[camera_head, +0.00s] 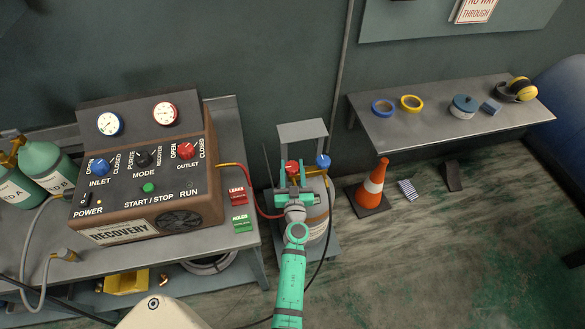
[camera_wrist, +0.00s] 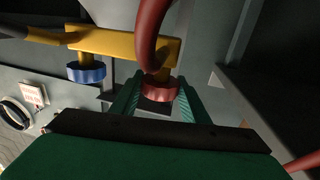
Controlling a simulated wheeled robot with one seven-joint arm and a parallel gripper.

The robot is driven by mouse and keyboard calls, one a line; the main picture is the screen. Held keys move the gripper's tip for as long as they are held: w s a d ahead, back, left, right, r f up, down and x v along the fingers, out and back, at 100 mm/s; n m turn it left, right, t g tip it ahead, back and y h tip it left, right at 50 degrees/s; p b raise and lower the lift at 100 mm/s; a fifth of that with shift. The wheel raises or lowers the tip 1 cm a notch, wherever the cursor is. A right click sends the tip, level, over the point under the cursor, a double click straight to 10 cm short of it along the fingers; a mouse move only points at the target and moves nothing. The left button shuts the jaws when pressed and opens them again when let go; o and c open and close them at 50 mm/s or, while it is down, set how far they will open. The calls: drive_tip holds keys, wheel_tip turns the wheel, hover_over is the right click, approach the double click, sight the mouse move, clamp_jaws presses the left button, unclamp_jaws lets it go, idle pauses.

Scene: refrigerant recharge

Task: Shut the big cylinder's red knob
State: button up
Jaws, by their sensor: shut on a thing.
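The big cylinder (camera_head: 318,222) stands on a small cart beside the bench, partly hidden behind my arm. Its red knob (camera_head: 292,167) is at the top left of the cylinder, and a blue knob (camera_head: 323,161) is at the top right. My gripper (camera_head: 292,178) is at the red knob. In the wrist view the red knob (camera_wrist: 160,89) sits between the two green fingers (camera_wrist: 160,100), and my gripper is shut on it. The blue knob (camera_wrist: 86,73) hangs from the other end of the yellow valve block (camera_wrist: 120,44), clear of the fingers.
A red hose (camera_wrist: 150,32) curves close over the red knob. The recovery machine (camera_head: 145,170) stands on the bench to the left. An orange cone (camera_head: 373,187) stands to the right of the cart, below a wall shelf (camera_head: 445,122). Floor at the lower right is clear.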

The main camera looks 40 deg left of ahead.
sight(290, 174)
drive_tip(key=shift+d+f+m+t+h, duration=0.1)
drive_tip(key=shift+f+m+t+h, duration=0.2)
drive_tip(key=shift+m+t+h, duration=0.6)
drive_tip(key=shift+h, duration=0.4)
drive_tip(key=shift+m+h, duration=0.3)
drive_tip(key=shift+r, duration=0.15)
drive_tip(key=o, duration=1.1)
drive_tip(key=shift+c, duration=0.2)
drive_tip(key=shift+r, duration=0.1)
drive_tip(key=v, duration=0.6)
drive_tip(key=shift+s, duration=0.25)
drive_tip(key=shift+s+d, duration=0.25)
drive_tip(key=shift+s, duration=0.25)
